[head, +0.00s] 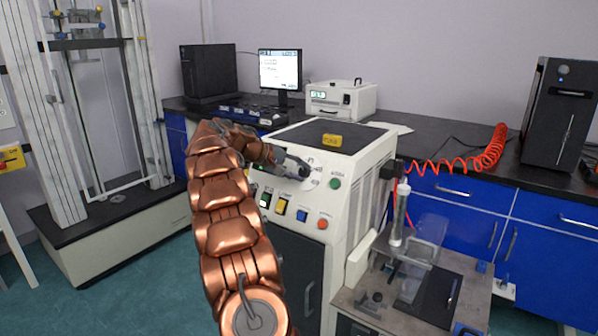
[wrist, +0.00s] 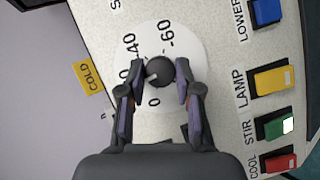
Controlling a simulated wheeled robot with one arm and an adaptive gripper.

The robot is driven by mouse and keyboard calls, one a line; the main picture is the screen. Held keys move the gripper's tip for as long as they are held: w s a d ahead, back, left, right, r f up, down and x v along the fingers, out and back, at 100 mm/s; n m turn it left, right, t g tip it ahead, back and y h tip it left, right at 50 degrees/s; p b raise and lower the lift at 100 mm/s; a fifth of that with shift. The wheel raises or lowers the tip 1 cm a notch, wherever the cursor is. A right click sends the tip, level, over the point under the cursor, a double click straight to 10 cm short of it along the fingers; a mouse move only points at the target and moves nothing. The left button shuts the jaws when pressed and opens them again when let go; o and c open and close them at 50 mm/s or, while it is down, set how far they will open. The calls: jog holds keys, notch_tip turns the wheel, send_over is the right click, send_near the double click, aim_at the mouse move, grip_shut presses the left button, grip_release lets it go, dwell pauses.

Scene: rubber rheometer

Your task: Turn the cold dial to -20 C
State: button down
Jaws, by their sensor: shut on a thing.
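The cold dial is a black round knob (wrist: 160,71) on a white scale disc (wrist: 192,51), beside a yellow COLD label (wrist: 88,76) in the wrist view. The marks 0, -40 and -60 are readable; the mark between 0 and -40 is mostly hidden by my left finger. A small pale pointer mark on the knob seems to face lower left, between 0 and that hidden mark; its exact reading is unclear. My gripper (wrist: 159,76) has a finger on each side of the knob and is shut on it. In the head view my gripper (head: 296,168) is at the white machine's sloped panel.
Blue (wrist: 267,11), yellow (wrist: 271,79), green (wrist: 277,127) and red (wrist: 279,162) switches lie right of the dial in the wrist view. In the head view, a yellow block (head: 332,141) sits on the machine's top, and a clear-shielded apparatus (head: 425,250) stands to the right.

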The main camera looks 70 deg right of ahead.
jog(key=shift+m+t+y, duration=0.3)
jog(key=shift+m+t, duration=0.2)
jog(key=shift+m, duration=0.4)
jog(key=shift+s, duration=0.1)
jog(key=c, duration=0.8)
grip_release()
jog(key=shift+r, duration=0.1)
jog(key=v, duration=1.2)
